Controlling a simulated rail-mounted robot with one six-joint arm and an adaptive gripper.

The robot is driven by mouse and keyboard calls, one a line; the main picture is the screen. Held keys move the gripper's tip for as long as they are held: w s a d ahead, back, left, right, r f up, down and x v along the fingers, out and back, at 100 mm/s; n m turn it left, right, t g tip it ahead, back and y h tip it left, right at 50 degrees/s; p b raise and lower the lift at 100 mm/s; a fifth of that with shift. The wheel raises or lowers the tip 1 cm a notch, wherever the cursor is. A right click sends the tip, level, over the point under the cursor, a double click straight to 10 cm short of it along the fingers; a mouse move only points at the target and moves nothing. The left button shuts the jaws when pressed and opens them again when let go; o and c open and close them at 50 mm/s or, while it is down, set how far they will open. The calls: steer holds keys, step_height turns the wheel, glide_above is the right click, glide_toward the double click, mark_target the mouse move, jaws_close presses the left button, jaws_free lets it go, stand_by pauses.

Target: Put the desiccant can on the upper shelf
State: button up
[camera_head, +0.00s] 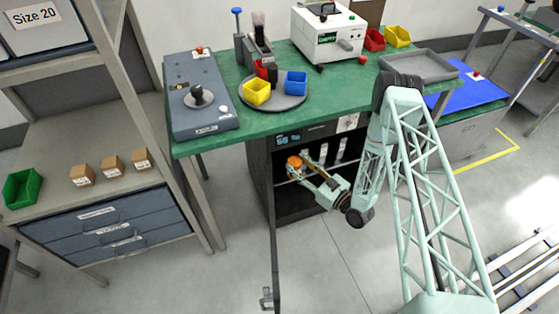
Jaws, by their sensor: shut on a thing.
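The desiccant can (294,162) is small, with an orange top, and shows at the left inside the dark cabinet (290,214) under the green bench. My gripper (301,166) reaches into the cabinet from the right and is shut on the can. The can is at about the level of the upper shelf (287,179). I cannot tell whether it touches the shelf. The fingers hide part of it.
The cabinet door (274,240) stands open toward the front, left of my arm. Upright slotted units (341,150) stand in the cabinet's upper part, right of the can. The green bench (232,140) overhangs it. A shelving unit (140,180) stands left.

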steer(key=s+a+b+x, duration=0.1)
steer(key=x, duration=0.8)
steer(key=shift+f+b, duration=0.4)
steer(key=shift+f, duration=0.05)
steer(key=shift+w, duration=0.1)
steer(key=shift+w+a+f+b, duration=0.15)
steer(key=shift+f+b, duration=0.15)
steer(key=shift+f, duration=0.3)
steer(key=shift+w+a+f+b, duration=0.15)
steer(key=shift+f+b, duration=0.1)
steer(key=shift+f, duration=0.35)
steer(key=shift+w+a+f+b, duration=0.15)
steer(key=shift+f+b, duration=0.15)
steer(key=shift+f, duration=0.3)
steer(key=shift+s+f, duration=0.1)
steer(key=shift+f, duration=0.05)
steer(key=o, duration=0.7)
steer(key=shift+o, duration=0.2)
